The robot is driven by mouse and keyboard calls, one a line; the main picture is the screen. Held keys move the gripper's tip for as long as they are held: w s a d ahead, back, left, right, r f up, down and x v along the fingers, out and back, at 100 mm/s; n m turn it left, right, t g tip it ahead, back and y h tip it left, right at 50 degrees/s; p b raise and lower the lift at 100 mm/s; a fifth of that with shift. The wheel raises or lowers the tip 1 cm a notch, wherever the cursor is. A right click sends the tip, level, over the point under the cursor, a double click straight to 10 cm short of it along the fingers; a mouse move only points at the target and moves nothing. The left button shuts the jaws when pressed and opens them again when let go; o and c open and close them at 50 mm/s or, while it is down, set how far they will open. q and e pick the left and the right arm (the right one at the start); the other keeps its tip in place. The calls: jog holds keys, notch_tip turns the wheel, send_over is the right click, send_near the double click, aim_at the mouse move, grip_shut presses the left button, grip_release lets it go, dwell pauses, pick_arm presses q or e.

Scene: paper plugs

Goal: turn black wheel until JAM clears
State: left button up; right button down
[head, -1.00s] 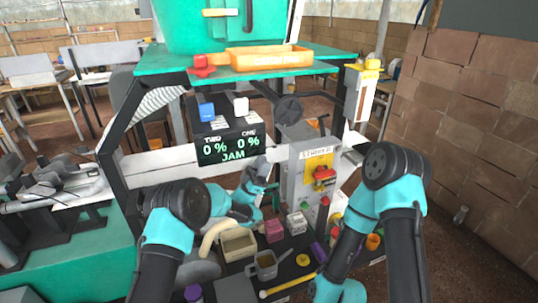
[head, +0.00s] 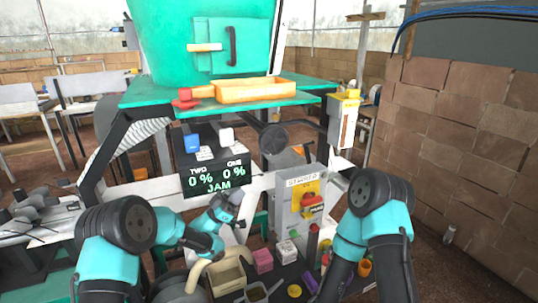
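The black wheel (head: 273,139) is at the middle of the machine, under the green shelf and right of the display. The dark display (head: 218,180) reads TWO 0 %, ONE 0 % and JAM in green. My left gripper (head: 237,197) is small and dark, just below the display's right part, below and left of the wheel and apart from it. Its fingers are too small to tell whether they are open. My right arm stands at the right with its elbow near the grey START panel (head: 302,200); its gripper does not show.
An orange tray (head: 254,91) and a red knob (head: 185,100) are on the green shelf (head: 150,97). Blue (head: 192,143) and white (head: 227,135) buttons top the display box. A red switch (head: 312,206) is on the panel. Small bins and blocks crowd below. A brick wall (head: 465,140) bounds the right.

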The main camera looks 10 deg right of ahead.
aim_at(271, 154)
dwell(0.3)
pick_arm(q)
jog(key=x, duration=1.7)
jog(key=shift+d+r, duration=0.1)
jog(key=shift+d, duration=0.1)
grip_shut()
